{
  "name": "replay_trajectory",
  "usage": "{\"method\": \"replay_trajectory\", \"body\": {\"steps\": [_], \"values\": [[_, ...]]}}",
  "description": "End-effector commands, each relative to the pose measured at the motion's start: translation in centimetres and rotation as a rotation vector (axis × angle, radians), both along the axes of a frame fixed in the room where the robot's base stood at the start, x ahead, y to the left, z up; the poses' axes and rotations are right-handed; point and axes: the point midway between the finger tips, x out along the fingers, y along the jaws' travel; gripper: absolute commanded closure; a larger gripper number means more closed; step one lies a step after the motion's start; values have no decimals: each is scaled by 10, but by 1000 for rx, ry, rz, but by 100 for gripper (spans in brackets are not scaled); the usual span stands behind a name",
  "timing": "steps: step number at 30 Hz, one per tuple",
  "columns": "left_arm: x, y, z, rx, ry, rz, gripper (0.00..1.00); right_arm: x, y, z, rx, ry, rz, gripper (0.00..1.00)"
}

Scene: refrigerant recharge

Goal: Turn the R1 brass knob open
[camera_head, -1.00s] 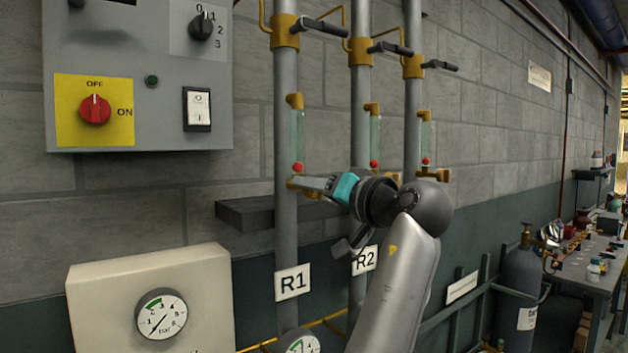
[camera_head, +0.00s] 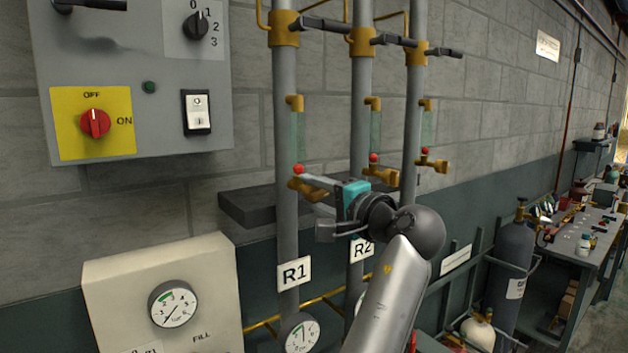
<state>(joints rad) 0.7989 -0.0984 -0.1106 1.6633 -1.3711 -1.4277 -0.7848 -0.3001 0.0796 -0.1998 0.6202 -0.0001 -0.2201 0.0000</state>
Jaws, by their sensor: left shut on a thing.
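The R1 brass knob (camera_head: 306,187) sits on the leftmost grey pipe, just below a sight tube (camera_head: 299,135) with a red ball at its foot. The white R1 label (camera_head: 294,274) is lower on that pipe. My left gripper (camera_head: 309,190) reaches in from the right, shut on the brass knob, with one finger above it and one below. The fingers and teal-banded wrist hide part of the knob and the R2 pipe behind. My right gripper is not in view.
A dark ledge (camera_head: 250,207) juts from the wall left of the R1 pipe. A grey switch box (camera_head: 140,100) hangs upper left, with a cream gauge panel (camera_head: 120,300) below. Two more pipes with brass fittings stand close on the right.

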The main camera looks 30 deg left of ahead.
Motion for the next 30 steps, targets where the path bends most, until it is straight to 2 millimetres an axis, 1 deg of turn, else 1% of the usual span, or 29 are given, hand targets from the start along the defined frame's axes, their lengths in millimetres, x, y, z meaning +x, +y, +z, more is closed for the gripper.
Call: {"method": "replay_trajectory", "body": {"steps": [1, 3, 10, 25, 26, 30], "values": [[0, -1, 2, 12, 23, -2, 100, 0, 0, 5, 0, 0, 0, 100], [0, -1, 2, 24, 53, -2, 100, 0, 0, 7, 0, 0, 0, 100], [0, 0, 1, 49, 114, -1, 100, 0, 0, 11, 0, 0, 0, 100], [0, 0, 0, 56, 129, -1, 100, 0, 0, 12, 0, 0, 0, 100], [0, 0, 0, 56, 129, -1, 54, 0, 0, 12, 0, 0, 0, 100], [0, 0, 0, 55, 130, -1, 39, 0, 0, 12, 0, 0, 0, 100]]}}
